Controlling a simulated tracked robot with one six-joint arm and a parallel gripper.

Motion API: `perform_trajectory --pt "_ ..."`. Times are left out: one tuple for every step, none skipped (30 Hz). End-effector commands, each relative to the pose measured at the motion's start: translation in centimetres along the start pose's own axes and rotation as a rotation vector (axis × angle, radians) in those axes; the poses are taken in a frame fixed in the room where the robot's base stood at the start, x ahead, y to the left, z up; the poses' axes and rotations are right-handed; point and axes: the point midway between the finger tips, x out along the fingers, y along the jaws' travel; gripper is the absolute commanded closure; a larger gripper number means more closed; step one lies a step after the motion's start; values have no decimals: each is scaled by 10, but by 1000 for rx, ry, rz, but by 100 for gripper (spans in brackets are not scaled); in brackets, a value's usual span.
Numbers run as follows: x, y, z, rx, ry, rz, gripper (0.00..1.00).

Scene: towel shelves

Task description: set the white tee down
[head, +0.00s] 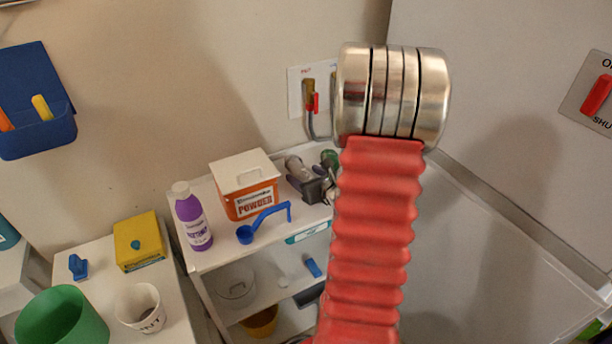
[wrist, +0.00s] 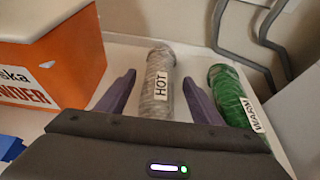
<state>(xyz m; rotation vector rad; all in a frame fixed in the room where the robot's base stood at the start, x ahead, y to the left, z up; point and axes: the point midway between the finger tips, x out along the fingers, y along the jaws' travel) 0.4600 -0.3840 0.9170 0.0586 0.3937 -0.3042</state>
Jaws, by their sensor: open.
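The white tee appears to be the rolled, whitish bundle tagged HOT (wrist: 161,72), which shows in the wrist view lying on the white shelf top. In the head view its end (head: 293,163) shows beside the orange box. My gripper (wrist: 158,88) is open, with one finger on each side of the roll. Gaps show between the roll and both fingers. The roll's near end is hidden by the gripper body. In the head view my gripper (head: 313,182) is small and dark over the right part of the shelf top.
A green roll tagged WARM (wrist: 232,97) lies right of the right finger. An orange powder box (head: 250,199) stands close on the left, with a blue scoop (head: 265,222) and purple bottle (head: 193,218). Grey pipes (wrist: 250,45) are behind.

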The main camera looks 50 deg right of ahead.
Motion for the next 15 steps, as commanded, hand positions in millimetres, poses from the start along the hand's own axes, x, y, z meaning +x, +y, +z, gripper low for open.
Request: perform_trajectory --pt "-4 -1 1 0 -1 -1 40" --pt "-6 -1 1 0 -1 -2 40" --pt "-10 -1 1 1 -1 -3 40" --pt "-14 -1 0 1 -1 -3 40" --pt "-17 -1 0 1 -1 -3 40" --pt "-22 -1 1 1 -2 -2 40" --pt "-26 -1 1 1 -2 -2 40" --pt "-31 -1 0 2 -1 -3 40" --pt "-36 -1 1 1 -2 -4 40" --pt "-40 -1 1 0 -2 -3 40" --pt "-45 -1 0 1 -1 -3 40" --pt "-51 -1 0 1 -1 -4 40" --pt "-55 -1 1 0 -1 -3 40" --pt "-59 -1 0 0 -1 -3 40" --pt "-64 -1 0 1 -1 -3 40"
